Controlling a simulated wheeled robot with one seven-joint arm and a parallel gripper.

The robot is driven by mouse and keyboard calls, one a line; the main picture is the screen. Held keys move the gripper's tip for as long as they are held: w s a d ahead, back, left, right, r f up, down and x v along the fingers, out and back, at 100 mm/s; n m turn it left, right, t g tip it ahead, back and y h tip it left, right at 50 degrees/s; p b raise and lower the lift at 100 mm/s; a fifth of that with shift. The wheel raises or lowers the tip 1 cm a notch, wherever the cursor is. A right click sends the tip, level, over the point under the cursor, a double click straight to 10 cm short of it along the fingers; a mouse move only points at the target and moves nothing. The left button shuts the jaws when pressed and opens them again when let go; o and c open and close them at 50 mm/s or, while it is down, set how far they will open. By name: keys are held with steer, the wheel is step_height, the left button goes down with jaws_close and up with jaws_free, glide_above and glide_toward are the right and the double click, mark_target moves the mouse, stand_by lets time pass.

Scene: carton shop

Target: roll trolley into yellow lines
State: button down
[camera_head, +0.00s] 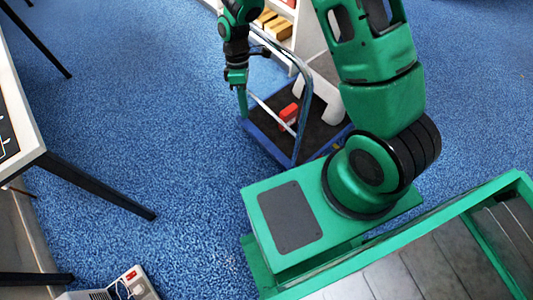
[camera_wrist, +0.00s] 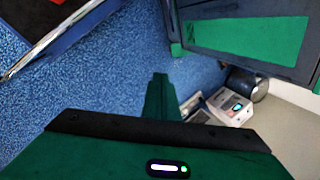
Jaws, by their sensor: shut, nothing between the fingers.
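The trolley (camera_head: 262,142) stands on the blue carpet in the middle of the head view, partly behind my arm. It has a blue frame, a dark deck and an upright tube handle. A red object (camera_head: 289,113) and a white item (camera_head: 318,100) show on or over its deck. My gripper (camera_head: 242,112) points down beside the trolley's left corner, shut and empty; I cannot tell whether it touches the frame. In the wrist view the gripper (camera_wrist: 160,80) is shut over carpet, with the trolley's edge (camera_wrist: 70,38) at upper left. No yellow lines show in either view.
A white shelf with cartons (camera_head: 272,22) stands behind the trolley. A table (camera_head: 18,125) with black legs is at the left. A grey and white device (camera_head: 125,288) lies at the bottom left. Carpet is clear between table and trolley.

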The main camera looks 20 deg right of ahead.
steer(key=w+f+n+t+h, duration=0.2)
steer(key=w+f+n, duration=0.15)
steer(key=f, duration=1.75)
steer(key=d+f+n+t, duration=0.1)
steer(key=d+f, duration=0.4)
steer(key=f, duration=0.9)
steer(key=w+d+f+n+t+h, duration=0.1)
steer(key=d+f+n, duration=0.3)
steer(key=f, duration=1)
steer(key=shift+d+f+t+h, duration=0.25)
steer(key=shift+d+t+h, duration=0.05)
steer(key=shift+d+t, duration=0.3)
